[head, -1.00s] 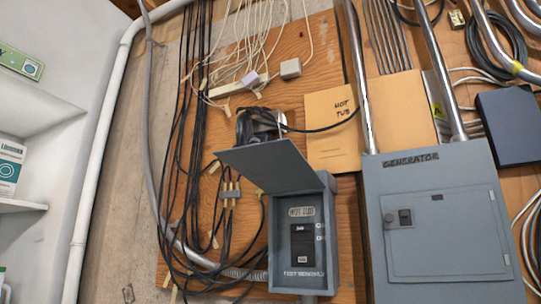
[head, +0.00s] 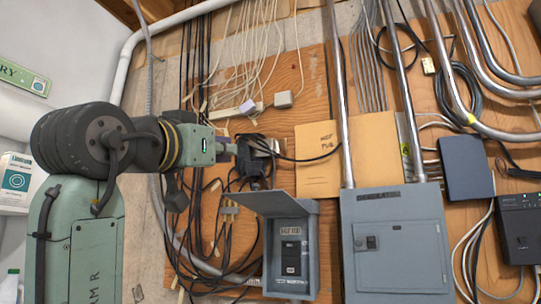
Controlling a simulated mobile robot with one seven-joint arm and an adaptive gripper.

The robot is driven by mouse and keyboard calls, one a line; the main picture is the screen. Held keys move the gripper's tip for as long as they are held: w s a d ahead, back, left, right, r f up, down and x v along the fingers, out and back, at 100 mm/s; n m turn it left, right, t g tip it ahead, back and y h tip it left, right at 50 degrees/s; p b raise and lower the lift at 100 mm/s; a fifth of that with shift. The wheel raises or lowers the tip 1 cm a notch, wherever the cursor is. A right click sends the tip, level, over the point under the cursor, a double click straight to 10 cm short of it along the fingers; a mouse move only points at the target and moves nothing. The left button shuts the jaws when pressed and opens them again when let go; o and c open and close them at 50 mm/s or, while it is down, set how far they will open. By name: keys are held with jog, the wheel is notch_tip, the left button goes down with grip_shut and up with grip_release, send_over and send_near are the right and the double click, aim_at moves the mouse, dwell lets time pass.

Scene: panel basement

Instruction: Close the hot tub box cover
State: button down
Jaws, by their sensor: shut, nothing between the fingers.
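The hot tub box (head: 272,272) is a grey metal box on the plywood wall, low in the middle of the head view. Its cover (head: 268,203) is hinged at the top and stands raised, sticking out over the open front. Inside is a dark breaker switch (head: 291,258) under a small label. My gripper (head: 229,149) is to the upper left of the box, above the raised cover and apart from it in the picture. It is shut and empty. Its fingertips are small and partly lost against the dark wiring.
The grey generator panel (head: 403,255) is just right of the box. A tan "hot tub" card (head: 318,175) hangs above. Black cables (head: 205,230) hang at the left; metal conduits (head: 338,100) rise at the right. A shelf with a white carton (head: 15,180) is far left.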

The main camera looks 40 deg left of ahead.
jog(key=d, duration=0.1)
notch_tip(320, 180, up, 3)
jog(key=h+p, duration=0.1)
jog(key=p, duration=0.3)
send_over(256, 191)
notch_tip(256, 191, down, 3)
jog(key=shift+a+r+m, duration=0.1)
jog(key=shift+m, duration=0.2)
jog(key=shift+s+f+p, duration=0.15)
jog(key=shift+f+p, duration=0.15)
jog(key=shift+f, duration=0.6)
jog(key=shift+f, duration=0.1)
